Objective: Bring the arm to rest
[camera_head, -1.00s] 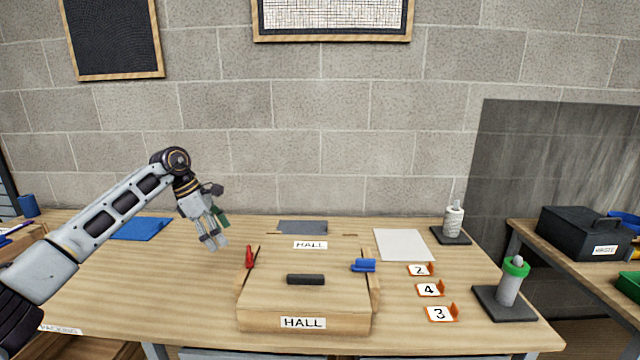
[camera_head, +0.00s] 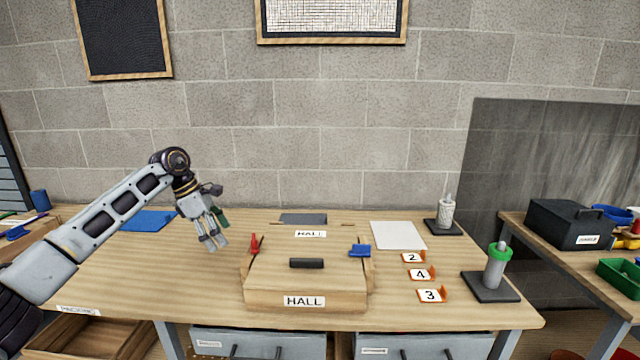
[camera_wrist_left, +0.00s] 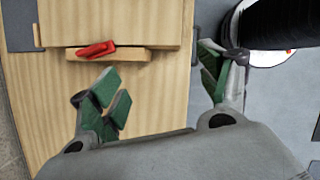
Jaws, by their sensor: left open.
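My left gripper (camera_head: 212,240) hangs above the left part of the wooden table, to the left of the wooden box labelled HALL (camera_head: 305,299). It is open and empty, with its fingers pointing down and clear of the table. In the left wrist view its green-padded fingers (camera_wrist_left: 165,95) stand apart with nothing between them. The box has a red clamp (camera_head: 255,244) on its left side, a blue clamp (camera_head: 359,251) on its right and a black handle (camera_head: 306,263) on top. The red clamp also shows in the left wrist view (camera_wrist_left: 96,49). My right gripper is not in view.
Orange number cards (camera_head: 421,274), a white sheet (camera_head: 397,235) and two holders, one with a green ring (camera_head: 500,252), stand on the right. A blue mat (camera_head: 148,220) lies back left. A black toolbox (camera_head: 568,223) sits on the side table.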

